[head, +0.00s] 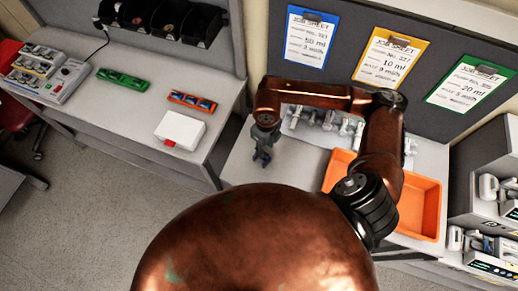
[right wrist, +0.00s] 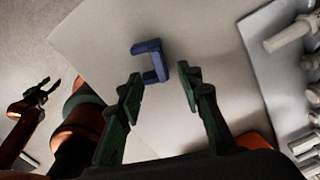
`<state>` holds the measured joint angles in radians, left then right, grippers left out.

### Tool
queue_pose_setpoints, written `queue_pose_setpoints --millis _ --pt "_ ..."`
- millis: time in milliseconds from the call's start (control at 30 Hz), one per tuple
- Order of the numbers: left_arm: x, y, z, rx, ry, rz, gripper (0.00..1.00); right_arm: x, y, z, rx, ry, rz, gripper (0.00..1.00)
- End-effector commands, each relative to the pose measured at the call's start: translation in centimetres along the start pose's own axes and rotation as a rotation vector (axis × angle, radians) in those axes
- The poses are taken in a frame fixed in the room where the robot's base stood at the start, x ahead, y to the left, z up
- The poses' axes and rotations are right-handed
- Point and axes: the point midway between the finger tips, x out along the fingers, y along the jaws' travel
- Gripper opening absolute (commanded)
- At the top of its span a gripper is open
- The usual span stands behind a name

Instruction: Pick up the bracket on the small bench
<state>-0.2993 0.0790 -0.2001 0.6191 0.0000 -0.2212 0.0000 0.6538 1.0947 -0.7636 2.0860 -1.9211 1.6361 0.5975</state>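The bracket (right wrist: 150,60) is a small blue U-shaped piece on the pale top of the small bench (right wrist: 110,30), seen in the right wrist view. In the head view my right gripper (head: 262,155) points down over the left part of the bench, and I cannot make out the bracket there. My left gripper (right wrist: 46,90) shows small at the left of the wrist view, fingers apart.
An orange tray (head: 430,205) stands on the bench at the right, partly behind my arm. A grey mat with several pale fittings (head: 325,120) lies at the back. Job sheets (head: 387,58) hang behind. A workbench with a white box (head: 180,130) stands left, across a gap.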

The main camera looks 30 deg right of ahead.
Motion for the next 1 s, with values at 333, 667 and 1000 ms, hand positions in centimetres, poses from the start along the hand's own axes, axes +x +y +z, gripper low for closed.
queue_pose_setpoints --millis 333,667,1000 --pt "-1.0 0.0 1.1 -0.003 -0.014 0.000 0.40 4.2 0.0 0.4 0.000 0.005 0.005 0.33" --pt "-1.2 -0.2 -1.4 0.002 0.018 -0.001 0.40 6.9 0.0 0.6 -0.004 0.002 0.004 0.33" --pt "-1.2 -0.1 -0.2 0.000 0.004 -0.001 0.40 6.9 0.0 0.6 -0.003 0.002 0.004 0.20"
